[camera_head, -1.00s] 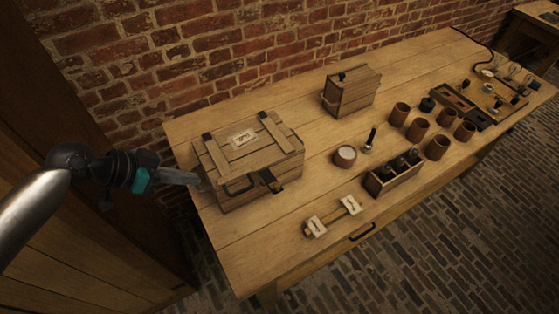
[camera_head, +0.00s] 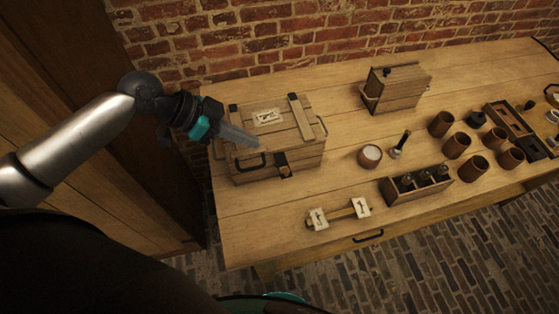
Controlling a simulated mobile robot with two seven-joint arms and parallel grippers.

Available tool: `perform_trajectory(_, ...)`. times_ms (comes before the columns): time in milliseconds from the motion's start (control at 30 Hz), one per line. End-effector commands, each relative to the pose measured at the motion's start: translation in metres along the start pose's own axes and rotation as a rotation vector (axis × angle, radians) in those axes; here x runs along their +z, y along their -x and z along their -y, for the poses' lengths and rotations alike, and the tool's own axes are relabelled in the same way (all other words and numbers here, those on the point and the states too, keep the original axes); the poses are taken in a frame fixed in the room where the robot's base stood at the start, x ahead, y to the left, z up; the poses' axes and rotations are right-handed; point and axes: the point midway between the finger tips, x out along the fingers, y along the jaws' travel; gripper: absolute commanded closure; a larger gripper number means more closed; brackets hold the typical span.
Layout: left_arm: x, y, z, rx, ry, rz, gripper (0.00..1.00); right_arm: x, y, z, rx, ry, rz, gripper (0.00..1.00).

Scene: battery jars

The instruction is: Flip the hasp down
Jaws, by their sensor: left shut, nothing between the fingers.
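A wooden chest (camera_head: 300,158) with a slatted lid stands at the left end of the table, its lid down. A dark hasp (camera_head: 284,165) is on its front, right of the black handle (camera_head: 249,162). The hasp is small, and I cannot tell its exact angle. My left gripper (camera_head: 252,142) is shut and empty. Its fingertips are over the lid's front left part in the picture, left of and above the hasp. I cannot tell whether they touch the chest. My right gripper is not in view.
On the wooden table (camera_head: 250,220) stand a smaller wooden box (camera_head: 398,92), a white-topped round pot (camera_head: 370,157), a bottle rack (camera_head: 420,187), several brown jars (camera_head: 457,145) and a bar with white plates (camera_head: 340,214). The front left table area is clear. A brick wall (camera_head: 300,40) rises behind.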

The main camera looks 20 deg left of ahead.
Motion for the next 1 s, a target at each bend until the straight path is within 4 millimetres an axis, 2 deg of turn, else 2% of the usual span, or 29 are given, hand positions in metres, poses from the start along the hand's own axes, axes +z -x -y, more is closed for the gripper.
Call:
perform_trajectory(533, 0.001, -0.095, -0.001, 0.004, 0.003, 0.0, 1.0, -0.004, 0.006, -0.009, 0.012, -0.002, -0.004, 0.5)
perform_trajectory(700, 0.019, -0.111, -0.001, 0.002, 0.003, 0.0, 1.0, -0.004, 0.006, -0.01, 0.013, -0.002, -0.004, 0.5)
perform_trajectory(1000, 0.028, -0.119, -0.001, 0.001, 0.0, 0.0, 1.0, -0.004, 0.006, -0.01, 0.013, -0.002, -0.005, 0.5)
